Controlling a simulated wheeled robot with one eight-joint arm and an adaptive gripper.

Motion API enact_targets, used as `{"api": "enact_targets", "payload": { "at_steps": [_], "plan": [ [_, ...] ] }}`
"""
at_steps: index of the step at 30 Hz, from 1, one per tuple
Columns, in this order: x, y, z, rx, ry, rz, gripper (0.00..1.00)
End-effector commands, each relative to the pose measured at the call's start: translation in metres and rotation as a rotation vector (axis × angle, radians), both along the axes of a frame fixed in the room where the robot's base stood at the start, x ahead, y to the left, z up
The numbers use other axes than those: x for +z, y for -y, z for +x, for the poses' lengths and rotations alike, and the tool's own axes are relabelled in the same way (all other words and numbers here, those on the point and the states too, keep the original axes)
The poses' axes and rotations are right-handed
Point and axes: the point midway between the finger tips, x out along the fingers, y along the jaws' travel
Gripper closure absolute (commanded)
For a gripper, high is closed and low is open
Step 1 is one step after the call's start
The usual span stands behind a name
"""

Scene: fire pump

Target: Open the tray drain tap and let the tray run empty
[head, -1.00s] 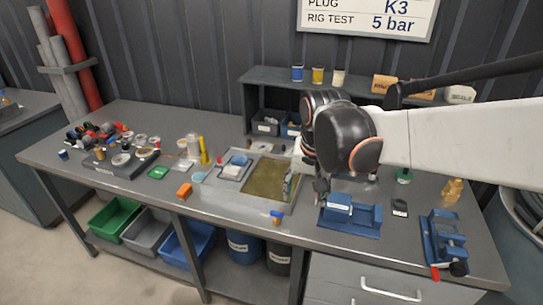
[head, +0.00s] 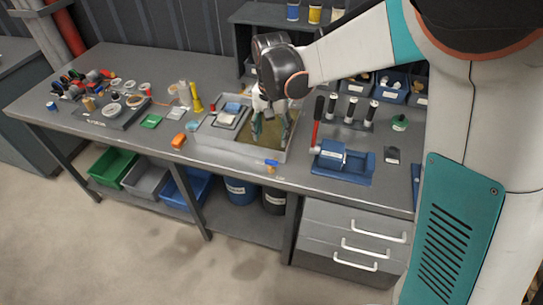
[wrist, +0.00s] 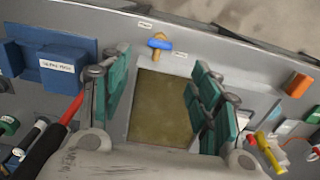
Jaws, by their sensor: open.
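The wide grey tray (head: 232,150) stands at the front of the bench, with murky olive-brown liquid (wrist: 160,112) in its right part. The drain tap, with a blue handle (head: 272,162) and a brass-coloured body, is on the tray's front side near the bench edge. In the wrist view the blue handle (wrist: 160,44) lies crosswise, along the tray's front wall. My gripper (head: 268,132) is open and empty over the liquid, pointing down, behind the tap and apart from it. Its teal fingers (wrist: 160,92) stand wide apart in the wrist view. I see no stream at the tap.
A blue block fixture (head: 340,160) with a red-handled lever (head: 316,122) stands right of the tray. An orange block (head: 178,141) and a yellow cone-shaped item (head: 197,102) are left of it. Bins sit under the bench. The floor in front is free.

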Motion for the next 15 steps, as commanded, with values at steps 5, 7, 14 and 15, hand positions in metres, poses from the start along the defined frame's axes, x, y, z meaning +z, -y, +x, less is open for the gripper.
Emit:
{"api": "enact_targets", "payload": {
  "at_steps": [5, 7, 14, 15],
  "plan": [
    [-0.039, 0.0, 0.0, 0.0, 0.0, 0.0, 0.43],
    [-0.053, 0.0, 0.0, 0.0, 0.0, 0.0, 0.43],
    [-0.091, 0.0, 0.0, 0.0, 0.001, 0.001, 0.43],
    [-0.096, 0.0, 0.0, 0.0, 0.001, 0.001, 0.43]
  ]
}}
